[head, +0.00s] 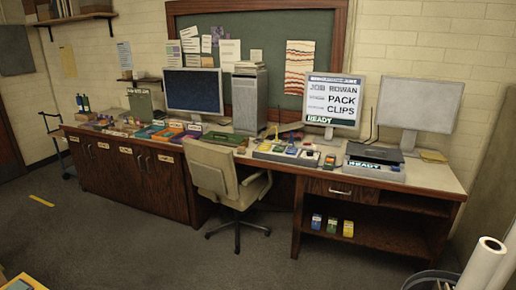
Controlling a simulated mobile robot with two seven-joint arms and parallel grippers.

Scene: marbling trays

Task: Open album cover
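A dark, flat, closed item (374,153) lies on a grey stand marked READY at the right part of the long desk; it may be the album, but it is too small to tell. No opened cover shows. Neither of my grippers is in the head view. The desk is well ahead of me, across open floor.
A beige wheeled chair (219,175) stands against the desk (430,178). Monitors, colored trays and small boxes crowd the desktop. White rolls (482,264) stand at the lower right. A yellow-edged object (24,282) shows at the lower left. The carpet between is clear.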

